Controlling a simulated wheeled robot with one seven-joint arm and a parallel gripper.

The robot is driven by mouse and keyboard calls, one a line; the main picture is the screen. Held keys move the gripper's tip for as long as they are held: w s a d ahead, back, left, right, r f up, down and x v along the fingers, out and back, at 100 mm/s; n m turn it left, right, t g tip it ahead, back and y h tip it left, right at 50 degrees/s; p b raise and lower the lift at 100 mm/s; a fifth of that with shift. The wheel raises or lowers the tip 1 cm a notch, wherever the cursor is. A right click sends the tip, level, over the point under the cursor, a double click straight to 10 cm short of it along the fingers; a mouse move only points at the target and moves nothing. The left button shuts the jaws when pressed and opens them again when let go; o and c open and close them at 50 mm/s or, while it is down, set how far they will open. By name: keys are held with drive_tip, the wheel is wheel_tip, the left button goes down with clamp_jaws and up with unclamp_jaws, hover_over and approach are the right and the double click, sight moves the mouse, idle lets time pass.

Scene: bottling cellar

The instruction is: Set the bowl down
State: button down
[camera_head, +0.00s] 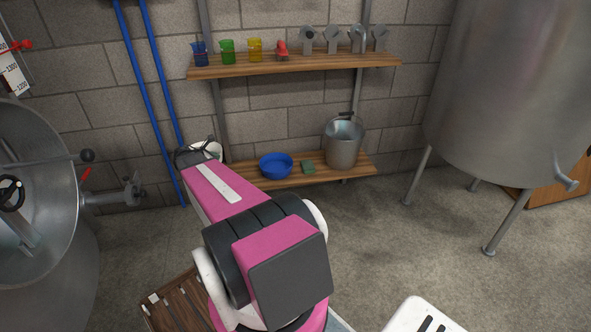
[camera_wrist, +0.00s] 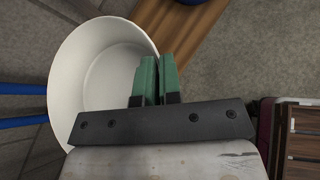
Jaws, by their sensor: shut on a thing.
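A white bowl (camera_wrist: 85,75) fills the upper left of the wrist view, with its open inside facing the camera. My gripper (camera_wrist: 157,78) is shut on the right side of its rim, with green finger pads on either side of the wall. In the head view the white bowl (camera_head: 208,149) shows only in part at the far end of my arm, by the left end of the lower wooden shelf (camera_head: 340,175). My arm hides much of the gripper there. The bowl's underside is hidden, and I cannot tell whether it touches anything.
On the lower shelf are a blue bowl (camera_head: 276,166), a green sponge (camera_head: 308,167) and a metal bucket (camera_head: 343,143). An upper shelf (camera_head: 300,65) holds coloured cups and fittings. Two blue hoses or poles (camera_head: 150,90) stand left of the shelves. Steel tanks flank both sides.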

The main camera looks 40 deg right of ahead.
drive_tip(key=shift+w+d+f+m+g, duration=0.25)
drive_tip(key=shift+d+f+m, duration=0.1)
drive_tip(key=shift+d+f, duration=2.55)
drive_tip(key=shift+w+d+f+m+g, duration=0.25)
drive_tip(key=shift+d+f, duration=1.9)
drive_tip(key=shift+f, duration=1.5)
drive_tip(key=shift+w+d+f+m+g, duration=0.2)
drive_tip(key=shift+d+f+m, duration=0.2)
drive_tip(key=shift+d+f, duration=2.5)
drive_tip(key=shift+a+f, duration=0.3)
drive_tip(key=shift+a, duration=0.1)
drive_tip(key=c, duration=1.3)
unclamp_jaws()
drive_tip(key=shift+f, duration=0.1)
